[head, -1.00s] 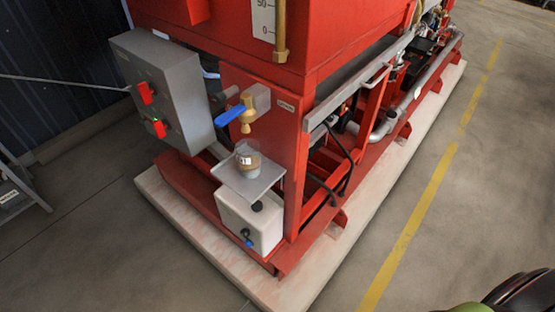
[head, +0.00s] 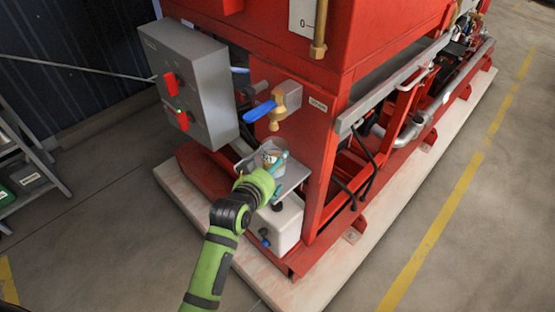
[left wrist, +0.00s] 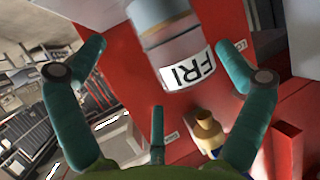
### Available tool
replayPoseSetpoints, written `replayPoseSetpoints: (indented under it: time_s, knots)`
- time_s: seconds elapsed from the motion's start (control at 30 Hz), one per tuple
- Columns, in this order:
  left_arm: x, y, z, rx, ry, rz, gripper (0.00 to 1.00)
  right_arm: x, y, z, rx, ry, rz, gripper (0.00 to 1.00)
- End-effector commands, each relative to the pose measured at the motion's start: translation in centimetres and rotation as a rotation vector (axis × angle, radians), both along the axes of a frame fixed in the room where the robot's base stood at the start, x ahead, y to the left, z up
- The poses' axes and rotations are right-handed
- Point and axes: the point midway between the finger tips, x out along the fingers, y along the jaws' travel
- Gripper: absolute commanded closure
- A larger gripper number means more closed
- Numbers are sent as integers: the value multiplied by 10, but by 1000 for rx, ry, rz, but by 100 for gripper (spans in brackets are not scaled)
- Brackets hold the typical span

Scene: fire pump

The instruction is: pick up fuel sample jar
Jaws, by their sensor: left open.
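The fuel sample jar (head: 271,157) is a small clear jar with amber-brown contents. It stands on the grey metal tray (head: 295,176) below the brass tap, partly hidden by my left gripper. In the left wrist view the jar (left wrist: 180,45) shows a white label reading "FRI". My left gripper (head: 270,172) is at the jar from the front. Its teal fingers (left wrist: 160,72) are spread, with the jar between and ahead of the two longer-looking ones. Gaps show on both sides of the jar, and no finger is clearly touching it. My right gripper is out of view.
A brass tap (head: 282,105) with a blue lever hangs just above the jar; its nozzle also shows in the left wrist view (left wrist: 208,132). A grey control box (head: 190,85) stands left, the red frame (head: 325,150) right. A white container (head: 277,224) sits below the tray.

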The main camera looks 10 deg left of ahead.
Motion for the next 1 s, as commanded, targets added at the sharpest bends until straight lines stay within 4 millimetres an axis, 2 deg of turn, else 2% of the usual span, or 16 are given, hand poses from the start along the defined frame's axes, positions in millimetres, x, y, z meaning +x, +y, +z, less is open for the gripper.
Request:
replayPoseSetpoints:
  time_s: [0.3, 0.67, 0.7, 0.77, 0.8, 0.83, 1.0]
  knots:
    - [36, -4, -14, -1, 0, 0, 0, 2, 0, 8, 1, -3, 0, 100]
    - [43, -6, -18, 0, 1, 0, 0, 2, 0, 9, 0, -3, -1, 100]
    - [43, -6, -18, 0, 1, 0, 8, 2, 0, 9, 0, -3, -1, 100]
    - [43, -6, -18, 0, 1, 0, 32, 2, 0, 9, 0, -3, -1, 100]
    - [43, -6, -18, 0, 1, 0, 48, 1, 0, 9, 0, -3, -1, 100]
    - [43, -6, -18, 0, 1, 0, 55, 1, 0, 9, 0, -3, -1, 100]
    - [43, -6, -17, 0, -2, 0, 56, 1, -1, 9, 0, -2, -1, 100]
